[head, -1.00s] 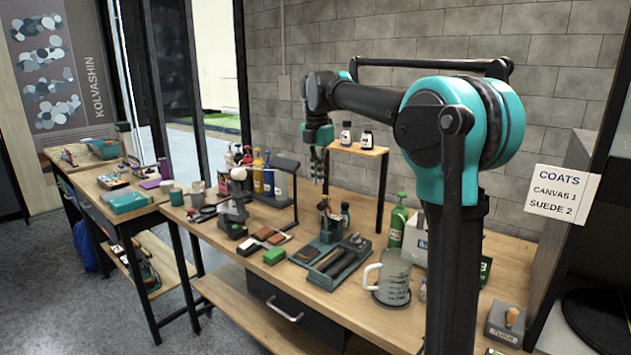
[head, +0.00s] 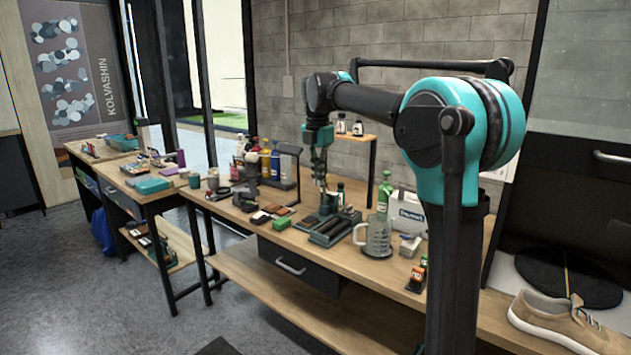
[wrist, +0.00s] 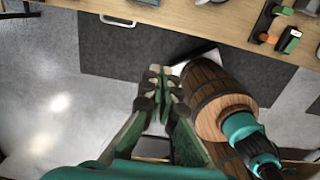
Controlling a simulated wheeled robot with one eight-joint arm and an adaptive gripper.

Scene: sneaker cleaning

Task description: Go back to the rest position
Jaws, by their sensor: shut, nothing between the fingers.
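My gripper (head: 320,184) hangs fingers-down at the end of my folded arm in the head view, seen against the workbench. In the wrist view my gripper (wrist: 153,78) has its fingertips together with nothing between them. The workbench (wrist: 175,18) edge runs along the top of that view, apart from the fingers.
The workbench (head: 235,214) holds bottles, brushes, a clear jug (head: 376,240) and a green bottle (head: 384,191). A tan sneaker (head: 555,318) sits at right near a black disc (head: 566,277). Open floor (head: 95,300) lies at left.

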